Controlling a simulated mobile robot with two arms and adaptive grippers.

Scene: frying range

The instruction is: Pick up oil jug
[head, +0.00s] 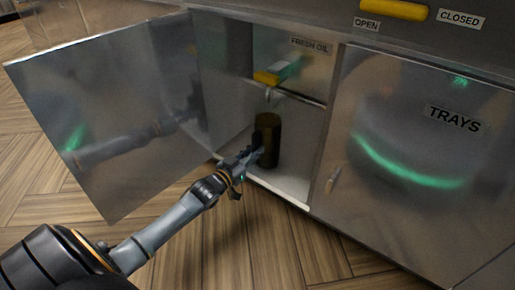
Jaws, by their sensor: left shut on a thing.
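The oil jug (268,138) is a dark, roughly cylindrical container standing upright on the floor of the open cabinet labelled FRESH OIL. My left gripper (257,153) reaches in from the lower left and is shut on the jug's left side. The fingertips are dark and small here, so the exact contact is hard to see. My right gripper is not in the head view.
The cabinet door (110,110) stands swung open to the left. Above the jug are a shelf edge and a yellow-handled fitting (266,77). The closed TRAYS door (420,150) with its handle (332,179) is to the right. Wooden floor lies in front.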

